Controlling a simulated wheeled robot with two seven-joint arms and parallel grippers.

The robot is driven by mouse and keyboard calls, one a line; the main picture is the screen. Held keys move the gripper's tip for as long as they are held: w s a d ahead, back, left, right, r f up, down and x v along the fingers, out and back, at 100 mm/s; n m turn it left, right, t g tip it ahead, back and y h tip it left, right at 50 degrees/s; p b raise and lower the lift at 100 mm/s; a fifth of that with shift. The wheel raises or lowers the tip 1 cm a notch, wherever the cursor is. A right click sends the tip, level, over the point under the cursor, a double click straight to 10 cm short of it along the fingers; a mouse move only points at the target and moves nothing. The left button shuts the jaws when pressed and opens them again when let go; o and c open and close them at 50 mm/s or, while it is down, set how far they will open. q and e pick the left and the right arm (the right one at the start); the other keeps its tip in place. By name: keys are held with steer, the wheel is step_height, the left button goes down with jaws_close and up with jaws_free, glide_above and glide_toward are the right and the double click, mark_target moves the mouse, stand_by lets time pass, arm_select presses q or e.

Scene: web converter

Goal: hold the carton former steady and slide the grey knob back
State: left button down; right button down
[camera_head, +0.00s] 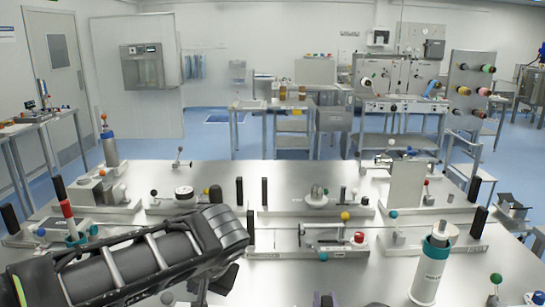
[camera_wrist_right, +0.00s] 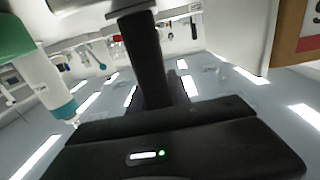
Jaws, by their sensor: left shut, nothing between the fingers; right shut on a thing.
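Several metal fixtures with coloured knobs stand on the steel table (camera_head: 220,177); I cannot tell which is the carton former. A central fixture (camera_head: 322,204) has a grey rounded part (camera_head: 317,194) on top, perhaps the grey knob. My left arm crosses the lower left of the head view; my left gripper (camera_head: 226,278) is a dark shape beneath it, shut and empty, its fingertips hard to make out. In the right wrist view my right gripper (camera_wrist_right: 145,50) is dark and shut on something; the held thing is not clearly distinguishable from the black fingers. A pale metal part shows past them.
A white cylinder with a teal band (camera_head: 432,270) stands at the front right. A nearer fixture has a red knob (camera_head: 359,237) and a yellow ball (camera_head: 345,216). Black posts (camera_head: 250,226) rise beside my left arm. Bare tabletop shows at the back left.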

steer(key=c, duration=1.1)
jaws_free()
steer(key=shift+w+r, duration=0.1)
steer(key=shift+r, duration=0.05)
step_height(320, 180, up, 10)
steer(key=shift+f, duration=0.15)
